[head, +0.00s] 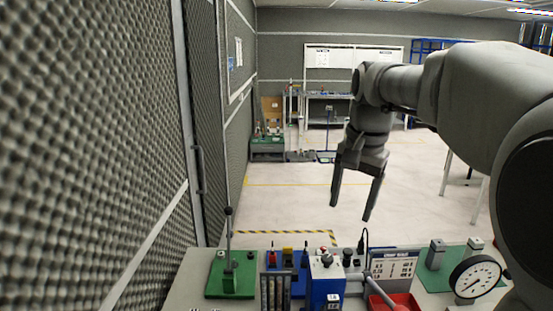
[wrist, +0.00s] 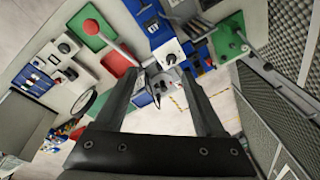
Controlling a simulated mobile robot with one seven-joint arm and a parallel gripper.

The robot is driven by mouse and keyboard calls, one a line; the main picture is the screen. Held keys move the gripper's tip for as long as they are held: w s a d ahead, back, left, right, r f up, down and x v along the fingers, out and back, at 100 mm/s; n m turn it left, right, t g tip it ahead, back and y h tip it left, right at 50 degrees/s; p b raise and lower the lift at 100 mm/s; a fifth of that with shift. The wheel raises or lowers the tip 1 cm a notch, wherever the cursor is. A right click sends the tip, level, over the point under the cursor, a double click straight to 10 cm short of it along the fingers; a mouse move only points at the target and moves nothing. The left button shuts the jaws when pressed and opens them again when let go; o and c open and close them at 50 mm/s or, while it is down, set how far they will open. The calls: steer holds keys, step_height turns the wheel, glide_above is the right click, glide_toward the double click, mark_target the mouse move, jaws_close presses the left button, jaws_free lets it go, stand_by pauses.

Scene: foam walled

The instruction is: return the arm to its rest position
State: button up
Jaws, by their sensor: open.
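My gripper (head: 352,200) hangs from my grey arm in the right half of the head view. It points down, with its two dark fingers spread apart and nothing between them. It is above and behind the bench of devices, with floor showing behind the fingers. In the wrist view my gripper (wrist: 168,88) shows both fingers apart, with bench devices and floor visible beyond them. No object touches the fingers in either view.
The bench holds a green lever base (head: 232,283), a blue box with knobs (head: 326,280), a red tray (head: 400,301) and a round dial gauge (head: 475,278). A foam-covered wall (head: 90,150) stands close on the left. Open floor (head: 290,205) lies beyond the bench.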

steer(key=s+f+n+t, duration=0.1)
steer(key=s+f+n, duration=0.2)
steer(key=s, duration=0.7)
steer(key=s+f+n+t, duration=0.2)
steer(key=s+f+n, duration=0.2)
steer(key=s, duration=0.7)
steer(key=shift+s+a+f+t, duration=0.3)
steer(key=shift+a+f, duration=0.05)
steer(key=shift+f, duration=0.2)
